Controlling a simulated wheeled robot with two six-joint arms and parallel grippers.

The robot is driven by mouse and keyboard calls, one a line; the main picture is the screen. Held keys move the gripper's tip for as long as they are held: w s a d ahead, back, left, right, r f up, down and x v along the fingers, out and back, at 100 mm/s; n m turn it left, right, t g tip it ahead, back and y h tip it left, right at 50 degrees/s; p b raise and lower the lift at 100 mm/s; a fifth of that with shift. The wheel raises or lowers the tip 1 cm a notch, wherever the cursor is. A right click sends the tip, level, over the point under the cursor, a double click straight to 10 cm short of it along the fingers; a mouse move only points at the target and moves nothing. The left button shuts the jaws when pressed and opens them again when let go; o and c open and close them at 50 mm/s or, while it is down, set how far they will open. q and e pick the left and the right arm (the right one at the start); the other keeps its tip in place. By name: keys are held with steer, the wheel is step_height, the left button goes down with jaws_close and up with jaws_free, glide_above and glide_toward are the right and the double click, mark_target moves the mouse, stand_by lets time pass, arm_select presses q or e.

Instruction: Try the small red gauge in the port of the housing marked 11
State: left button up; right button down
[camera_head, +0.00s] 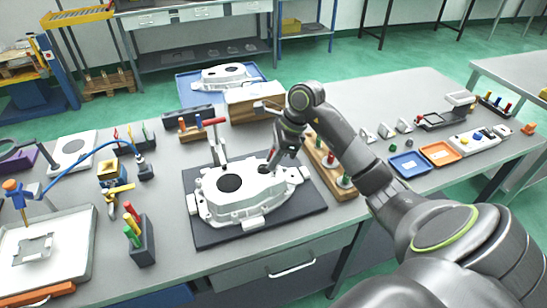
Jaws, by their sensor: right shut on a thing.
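A pale cast housing (217,212) with dark round openings lies on a dark mat (300,211) at the middle of the bench. No number on it is readable from here. My right gripper (273,156) reaches over the housing's back right part and points down. It is shut on a small, thin thing with a bit of red, which looks like the small red gauge; the fingers hide most of it. Whether its tip touches the housing cannot be told. A second pale housing (225,75) lies on a blue tray at the back. My left gripper is out of view.
A wooden rack (324,170) with several coloured-handled gauges stands just right of the mat. A red-topped upright tool (214,123) stands behind the housing. A dark block (143,243) with coloured handles is at left. Blue (409,164) and orange (440,153) trays lie at right.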

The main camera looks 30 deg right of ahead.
mark_target(272, 151)
steer(key=shift+f, duration=0.1)
stand_by(0.3)
steer(key=shift+b, duration=0.45)
steer(key=shift+f+b, duration=0.7)
steer(key=shift+b, duration=0.2)
stand_by(0.4)
stand_by(1.2)
steer(key=shift+r+p, duration=1.15)
steer(key=shift+r, duration=1.55)
steer(key=shift+f, duration=0.2)
step_height(272, 151, down, 4)
steer(key=b, duration=0.4)
steer(key=shift+r+b, duration=0.25)
steer(key=shift+b, duration=0.1)
